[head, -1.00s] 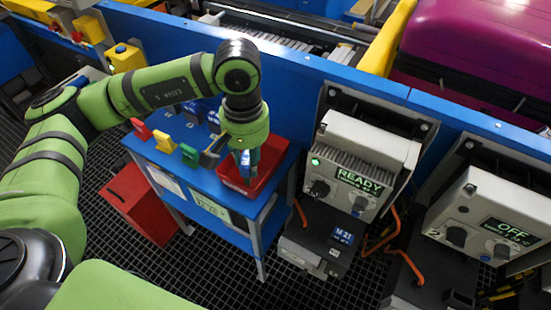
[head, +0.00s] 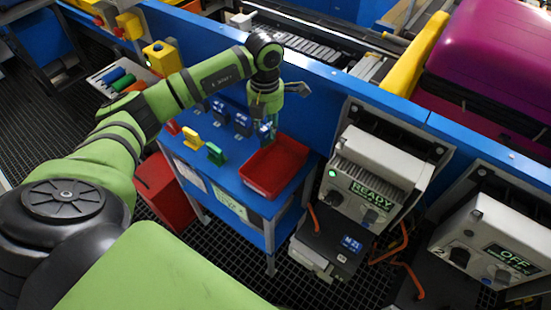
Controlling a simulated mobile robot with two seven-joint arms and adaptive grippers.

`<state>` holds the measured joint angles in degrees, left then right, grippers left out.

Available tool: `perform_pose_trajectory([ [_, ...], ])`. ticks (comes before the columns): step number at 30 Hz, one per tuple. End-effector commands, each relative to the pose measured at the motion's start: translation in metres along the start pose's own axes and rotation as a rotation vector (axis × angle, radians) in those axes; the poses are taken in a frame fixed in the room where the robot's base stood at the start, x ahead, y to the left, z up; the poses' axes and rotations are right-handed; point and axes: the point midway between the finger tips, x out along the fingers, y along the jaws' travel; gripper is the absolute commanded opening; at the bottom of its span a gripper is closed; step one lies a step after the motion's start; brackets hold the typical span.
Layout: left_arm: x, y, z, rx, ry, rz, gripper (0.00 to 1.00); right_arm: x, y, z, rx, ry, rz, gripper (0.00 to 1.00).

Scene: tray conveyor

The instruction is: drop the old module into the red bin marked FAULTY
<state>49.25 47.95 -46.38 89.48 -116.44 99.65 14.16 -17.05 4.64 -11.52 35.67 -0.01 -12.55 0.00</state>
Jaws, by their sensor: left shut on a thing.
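My left gripper (head: 267,122) is above the back of the blue table, just behind the red tray (head: 275,168). It is shut on a small bluish module (head: 265,131), mostly hidden by the fingers. The red tray on the table looks empty. A red bin (head: 163,192) stands on the floor at the table's left, partly hidden by my arm. I cannot read a FAULTY marking on either red container. My right gripper is not in view.
Blue modules (head: 242,124) and yellow (head: 191,138) and green (head: 216,153) pieces stand on the table. A grey READY unit (head: 382,175) with an M 21 module (head: 352,244) and orange cables is on the right. A blue conveyor wall (head: 330,92) runs behind.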

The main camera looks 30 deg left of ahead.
Motion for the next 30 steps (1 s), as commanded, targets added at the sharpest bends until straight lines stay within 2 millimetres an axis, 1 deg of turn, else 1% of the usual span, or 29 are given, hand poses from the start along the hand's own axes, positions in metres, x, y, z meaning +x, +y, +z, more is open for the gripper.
perform_pose_trajectory([
  [5, 0.012, 0.001, 0.000, -0.011, 0.000, 0.000, 0.00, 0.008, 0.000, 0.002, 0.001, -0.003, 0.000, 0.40],
  [15, 0.051, 0.000, 0.000, -0.009, 0.000, -0.001, 0.00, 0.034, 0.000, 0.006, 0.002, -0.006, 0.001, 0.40],
  [17, 0.056, 0.000, 0.000, -0.008, 0.000, 0.000, 0.00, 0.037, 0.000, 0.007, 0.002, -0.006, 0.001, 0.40],
  [20, 0.060, 0.000, 0.000, -0.008, 0.000, -0.001, 0.00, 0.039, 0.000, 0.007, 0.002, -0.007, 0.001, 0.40],
  [27, 0.059, 0.000, 0.000, -0.007, -0.001, 0.000, 0.00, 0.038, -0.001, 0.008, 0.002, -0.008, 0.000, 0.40],
  [28, 0.059, 0.000, 0.000, -0.007, -0.001, 0.000, 0.35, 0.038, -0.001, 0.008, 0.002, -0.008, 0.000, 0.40],
  [30, 0.059, 0.000, 0.000, -0.007, -0.001, 0.000, 0.59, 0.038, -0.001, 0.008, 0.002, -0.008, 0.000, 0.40],
])
